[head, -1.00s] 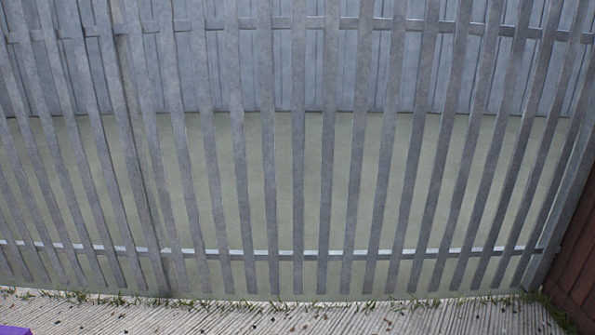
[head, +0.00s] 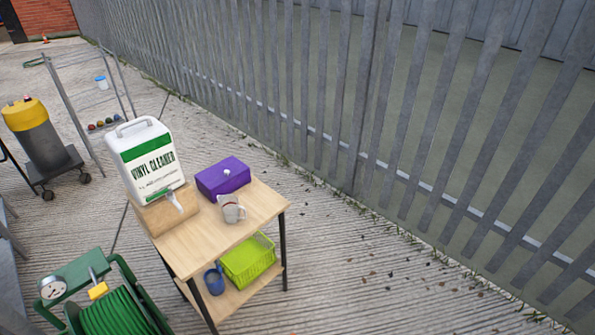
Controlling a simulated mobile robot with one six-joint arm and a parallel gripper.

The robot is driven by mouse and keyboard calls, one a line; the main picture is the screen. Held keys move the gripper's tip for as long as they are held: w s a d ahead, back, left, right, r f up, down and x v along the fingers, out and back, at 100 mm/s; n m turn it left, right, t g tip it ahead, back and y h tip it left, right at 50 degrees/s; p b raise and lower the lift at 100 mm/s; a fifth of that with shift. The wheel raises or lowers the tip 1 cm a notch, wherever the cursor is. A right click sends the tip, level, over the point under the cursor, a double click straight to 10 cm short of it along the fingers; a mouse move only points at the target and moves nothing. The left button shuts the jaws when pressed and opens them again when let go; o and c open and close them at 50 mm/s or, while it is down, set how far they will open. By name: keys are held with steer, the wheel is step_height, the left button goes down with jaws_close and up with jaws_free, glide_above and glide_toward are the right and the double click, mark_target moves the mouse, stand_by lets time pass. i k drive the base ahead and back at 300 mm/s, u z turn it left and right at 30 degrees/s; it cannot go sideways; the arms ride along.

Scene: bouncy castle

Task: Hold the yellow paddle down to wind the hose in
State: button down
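A green hose reel (head: 118,314) shows at the bottom left of the head view, cut off by the lower edge. Green hose is wound on its drum. A small yellow paddle (head: 98,291) sits on the reel's green frame, beside a round white gauge (head: 52,287). I cannot tell whether the paddle is up or pressed. My gripper is not in view.
A wooden table (head: 262,196) stands right of the reel, with a vinyl cleaner jug (head: 146,160), purple box (head: 222,178) and grey jug (head: 231,208). Its lower shelf holds a green basket (head: 248,259) and blue mug (head: 214,280).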

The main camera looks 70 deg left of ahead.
mark_target(99, 289)
steer(key=z, duration=1)
steer(key=k, duration=0.15)
steer(key=u, duration=3.25)
steer(key=k, duration=0.25)
steer(key=u, duration=2.1)
steer(key=k, duration=0.25)
steer(key=u, duration=1.35)
